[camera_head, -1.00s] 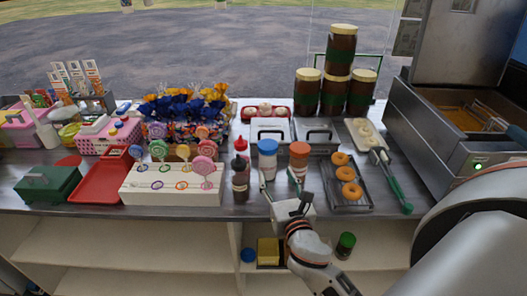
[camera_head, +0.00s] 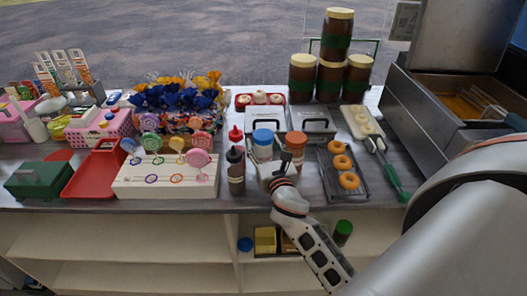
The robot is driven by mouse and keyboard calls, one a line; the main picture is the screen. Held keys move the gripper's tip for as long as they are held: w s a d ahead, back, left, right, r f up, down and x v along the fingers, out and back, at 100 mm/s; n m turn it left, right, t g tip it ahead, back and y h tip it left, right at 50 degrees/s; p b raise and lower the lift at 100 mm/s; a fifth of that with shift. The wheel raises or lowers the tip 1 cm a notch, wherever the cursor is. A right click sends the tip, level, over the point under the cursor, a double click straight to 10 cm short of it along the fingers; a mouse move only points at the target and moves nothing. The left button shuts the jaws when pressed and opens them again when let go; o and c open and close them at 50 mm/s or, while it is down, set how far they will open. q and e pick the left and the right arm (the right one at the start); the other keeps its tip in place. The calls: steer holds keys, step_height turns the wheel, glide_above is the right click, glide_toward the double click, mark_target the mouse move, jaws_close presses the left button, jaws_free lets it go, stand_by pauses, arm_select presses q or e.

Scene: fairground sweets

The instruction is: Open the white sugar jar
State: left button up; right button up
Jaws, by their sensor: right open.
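A jar with a blue lid and pale contents (camera_head: 262,147), which looks like the white sugar jar, stands upright on the counter with its lid on. An orange-lidded jar (camera_head: 296,146) stands just to its right. My right gripper (camera_head: 274,168) is open, at the front of the blue-lidded jar and low against it in the picture. Its wrist hides part of the counter, and I cannot tell whether the fingers touch the jar. My left gripper is not in view.
A red-topped dark bottle (camera_head: 236,165) stands close on the left, beside the white lollipop stand (camera_head: 150,189). A doughnut rack (camera_head: 362,184) is on the right. Lidded metal containers (camera_head: 318,125) stand behind. The counter's front edge is close to my wrist.

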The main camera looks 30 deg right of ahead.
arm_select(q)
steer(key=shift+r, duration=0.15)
arm_select(e)
steer(key=c, duration=1.2)
steer(key=shift+o, duration=0.2)
steer(key=shift+r, duration=0.1)
steer(key=shift+r, duration=0.25)
step_height(320, 180, up, 7)
steer(key=p, duration=0.3)
step_height(320, 180, up, 6)
steer(key=shift+r+p, duration=0.1)
steer(key=shift+p, duration=0.45)
step_height(320, 180, up, 5)
glide_above(264, 134)
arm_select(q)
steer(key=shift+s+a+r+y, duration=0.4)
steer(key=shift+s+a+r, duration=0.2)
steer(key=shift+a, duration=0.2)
arm_select(e)
steer(key=shift+a+r, duration=0.15)
steer(key=shift+r, duration=0.45)
